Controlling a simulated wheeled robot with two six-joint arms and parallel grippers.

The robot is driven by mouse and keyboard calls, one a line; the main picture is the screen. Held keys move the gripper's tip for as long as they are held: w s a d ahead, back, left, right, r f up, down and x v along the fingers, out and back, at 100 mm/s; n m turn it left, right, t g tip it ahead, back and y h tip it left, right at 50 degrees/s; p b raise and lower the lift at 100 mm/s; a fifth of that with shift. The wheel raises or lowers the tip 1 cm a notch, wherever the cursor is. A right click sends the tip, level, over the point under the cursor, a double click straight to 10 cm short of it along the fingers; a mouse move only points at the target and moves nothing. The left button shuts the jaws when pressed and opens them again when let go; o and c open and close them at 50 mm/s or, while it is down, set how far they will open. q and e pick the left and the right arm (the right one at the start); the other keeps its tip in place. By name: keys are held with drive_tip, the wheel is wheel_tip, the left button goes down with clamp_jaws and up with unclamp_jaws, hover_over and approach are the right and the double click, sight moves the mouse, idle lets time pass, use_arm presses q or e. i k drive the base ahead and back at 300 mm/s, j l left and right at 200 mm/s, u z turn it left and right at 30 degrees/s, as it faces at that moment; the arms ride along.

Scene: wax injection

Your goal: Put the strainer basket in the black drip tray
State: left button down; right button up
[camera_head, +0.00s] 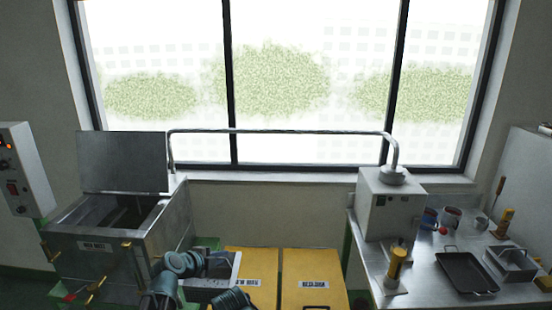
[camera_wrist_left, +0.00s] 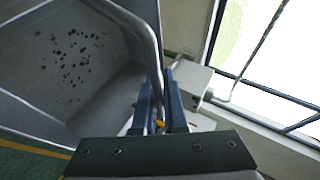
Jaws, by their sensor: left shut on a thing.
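The strainer basket is a grey metal box with dark holes in its floor; it fills the left of the left wrist view (camera_wrist_left: 75,75). Its bent rod handle runs between the blue fingers of my left gripper (camera_wrist_left: 160,105), which is shut on it. In the head view the basket (camera_head: 208,284) is partly hidden by my left arm, low in the middle, in front of the yellow boxes. The black drip tray (camera_head: 466,274) lies on the metal table at the right, well apart from the basket, and looks empty. My right gripper is out of view.
An open metal tank (camera_head: 95,245) with a raised lid stands at left. Yellow boxes (camera_head: 312,282) stand in the middle. On the right table (camera_head: 430,290) are a white machine (camera_head: 385,205), a yellow-handled tool (camera_head: 396,265), a metal box (camera_head: 511,265) and several cups.

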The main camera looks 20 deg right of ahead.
sight(464, 275)
drive_tip(key=k+l, duration=0.1)
drive_tip(key=l, duration=0.35)
drive_tip(key=k+l, duration=0.1)
drive_tip(key=l, duration=0.3)
drive_tip(key=k+l, duration=0.1)
drive_tip(key=l, duration=0.8)
drive_tip(key=k+l, duration=0.15)
drive_tip(key=l, duration=0.3)
drive_tip(key=k+l, duration=0.1)
drive_tip(key=l, duration=1.25)
drive_tip(key=k+l, duration=0.15)
drive_tip(key=l, duration=0.55)
drive_tip(key=i+l, duration=0.15)
drive_tip(key=l, duration=0.2)
drive_tip(key=i+l, duration=0.2)
drive_tip(key=l, duration=0.15)
